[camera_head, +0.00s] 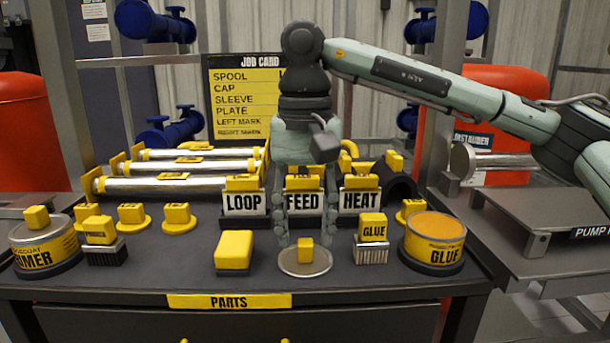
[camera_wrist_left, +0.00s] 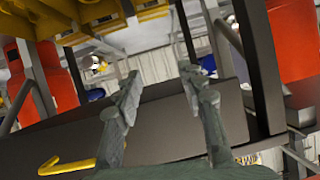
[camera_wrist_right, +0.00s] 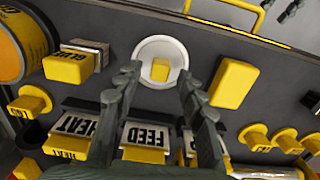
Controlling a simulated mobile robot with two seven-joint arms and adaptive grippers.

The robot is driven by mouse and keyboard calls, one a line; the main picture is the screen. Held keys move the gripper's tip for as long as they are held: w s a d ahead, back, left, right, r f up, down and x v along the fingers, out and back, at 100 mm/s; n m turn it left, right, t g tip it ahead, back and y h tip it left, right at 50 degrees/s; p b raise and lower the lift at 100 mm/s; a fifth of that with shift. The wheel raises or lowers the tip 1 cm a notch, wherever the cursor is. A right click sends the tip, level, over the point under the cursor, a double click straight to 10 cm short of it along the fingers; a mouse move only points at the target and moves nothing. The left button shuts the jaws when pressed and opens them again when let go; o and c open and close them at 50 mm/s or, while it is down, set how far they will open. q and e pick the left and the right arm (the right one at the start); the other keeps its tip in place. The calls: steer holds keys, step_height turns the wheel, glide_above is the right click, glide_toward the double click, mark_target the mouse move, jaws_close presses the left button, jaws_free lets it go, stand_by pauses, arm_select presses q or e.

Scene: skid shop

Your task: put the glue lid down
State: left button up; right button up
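The glue lid, a pale round disc (camera_head: 291,268) with a yellow block knob (camera_head: 305,250), lies flat on the dark bench top near the front edge. It also shows in the right wrist view (camera_wrist_right: 146,52). My right gripper (camera_head: 304,238) points down over the lid, its fingers apart on either side of the knob with gaps to it. The glue can (camera_head: 433,256) stands uncovered to the right, its yellow-orange top showing. My left gripper (camera_wrist_left: 160,75) is open and empty in its wrist view, away from the bench items; the head view does not show it.
A glue brush (camera_head: 371,250) stands between lid and can; a yellow block (camera_head: 234,250) sits left of the lid. LOOP, FEED and HEAT blocks (camera_head: 303,203) stand close behind. A primer can (camera_head: 45,250) is at far left. The bench front edge is close.

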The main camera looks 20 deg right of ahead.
mark_target(305, 242)
arm_select(q)
steer(key=s+a+f+g+y+p, duration=0.1)
steer(key=s+a+f+g+y, duration=0.1)
steer(key=s+a+f+g, duration=0.1)
steer(key=shift+s+a+f+n+g, duration=0.3)
steer(key=shift+s+a+f, duration=0.2)
steer(key=shift+a+f, duration=0.55)
arm_select(e)
step_height(305, 242, up, 10)
arm_select(q)
steer(key=shift+d+f, duration=0.1)
